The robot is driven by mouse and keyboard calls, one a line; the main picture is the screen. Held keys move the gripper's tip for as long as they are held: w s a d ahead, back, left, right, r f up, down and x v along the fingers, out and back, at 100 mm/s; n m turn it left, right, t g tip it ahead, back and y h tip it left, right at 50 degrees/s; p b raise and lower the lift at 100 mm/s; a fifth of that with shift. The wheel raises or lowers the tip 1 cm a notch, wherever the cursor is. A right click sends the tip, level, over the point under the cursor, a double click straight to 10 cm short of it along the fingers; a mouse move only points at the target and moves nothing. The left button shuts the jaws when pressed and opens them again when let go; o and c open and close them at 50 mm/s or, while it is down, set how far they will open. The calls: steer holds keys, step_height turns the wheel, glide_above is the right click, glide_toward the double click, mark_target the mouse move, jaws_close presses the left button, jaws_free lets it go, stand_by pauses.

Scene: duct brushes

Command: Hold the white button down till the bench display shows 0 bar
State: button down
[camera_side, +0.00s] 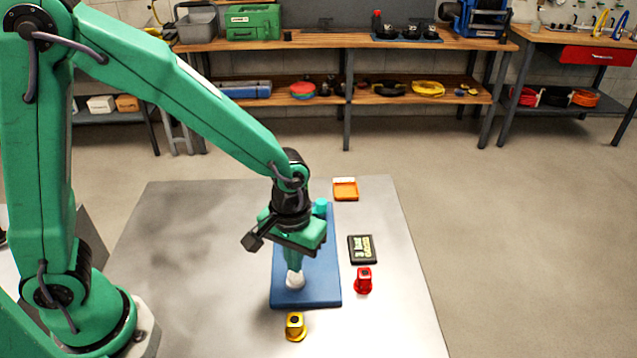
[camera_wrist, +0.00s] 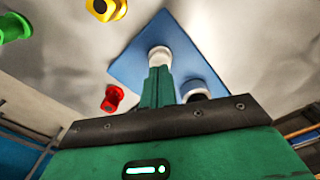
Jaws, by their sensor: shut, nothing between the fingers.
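The white button (camera_side: 295,281) is a pale round knob near the front of a blue board (camera_side: 325,290) on the grey bench. My gripper (camera_side: 294,266) is shut and empty, pointing down, with its fingertips at the top of the button. In the wrist view the shut fingers (camera_wrist: 157,88) reach the white button (camera_wrist: 160,55). They look to be touching it; I cannot tell how far it is pressed.
A red piece (camera_side: 364,281) stands right of the board and a yellow piece (camera_side: 296,327) in front. A teal cylinder (camera_side: 321,207) is at the board's far end, an orange tray (camera_side: 345,190) behind. A green piece (camera_wrist: 14,27) shows in the wrist view. The bench's left part is clear.

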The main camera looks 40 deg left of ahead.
steer(key=shift+f, duration=1.05)
stand_by(2.1)
steer(key=shift+r, duration=3.55)
steer(key=s+a+r+m+t, duration=0.1)
steer(key=s+a+r+t, duration=0.1)
steer(key=s+a+r, duration=0.3)
steer(key=s+a+r+m+t, duration=0.2)
steer(key=s+a+r+t, duration=0.1)
steer(key=a+r, duration=0.5)
steer(key=shift+s+a+r+t, duration=0.15)
steer(key=shift+s+a+t, duration=0.15)
steer(key=shift+s+a, duration=0.55)
